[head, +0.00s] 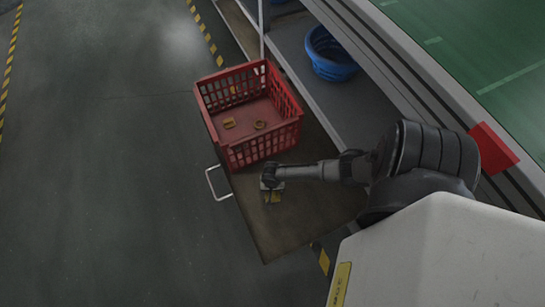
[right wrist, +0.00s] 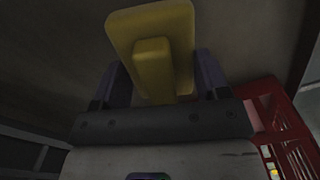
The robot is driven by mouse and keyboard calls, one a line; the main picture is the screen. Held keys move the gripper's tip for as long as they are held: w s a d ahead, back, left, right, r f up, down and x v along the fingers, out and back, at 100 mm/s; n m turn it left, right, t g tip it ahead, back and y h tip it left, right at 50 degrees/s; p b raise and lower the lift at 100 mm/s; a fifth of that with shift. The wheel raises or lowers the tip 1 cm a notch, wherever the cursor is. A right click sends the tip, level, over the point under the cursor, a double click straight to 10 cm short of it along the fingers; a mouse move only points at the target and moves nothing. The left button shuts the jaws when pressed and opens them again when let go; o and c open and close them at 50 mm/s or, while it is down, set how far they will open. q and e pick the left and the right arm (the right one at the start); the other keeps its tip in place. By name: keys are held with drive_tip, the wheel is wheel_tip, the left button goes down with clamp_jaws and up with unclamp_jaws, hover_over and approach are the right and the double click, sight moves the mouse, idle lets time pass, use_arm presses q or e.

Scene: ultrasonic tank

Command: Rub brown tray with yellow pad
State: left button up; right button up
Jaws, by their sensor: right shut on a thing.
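The brown tray (head: 262,232) is a flat, dull brown surface beside the bench, with a pale handle on its left edge. My right gripper (head: 271,186) is over the tray, just in front of the red basket, and is shut on the yellow pad (head: 273,197). In the right wrist view the yellow pad (right wrist: 150,30) shows as a flat block with a smaller grip block between the two fingers. I cannot tell whether the pad touches the tray. My left gripper is not in view.
A red basket (head: 262,150) stands on the far part of the tray, with small yellowish pieces inside. A blue basket (head: 330,55) sits on the grey shelf to the right. A red square (head: 492,149) lies along the bench edge. The tray's near part is bare.

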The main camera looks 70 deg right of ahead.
drive_tip(key=shift+r+p, duration=1.8)
drive_tip(key=shift+r, duration=0.05)
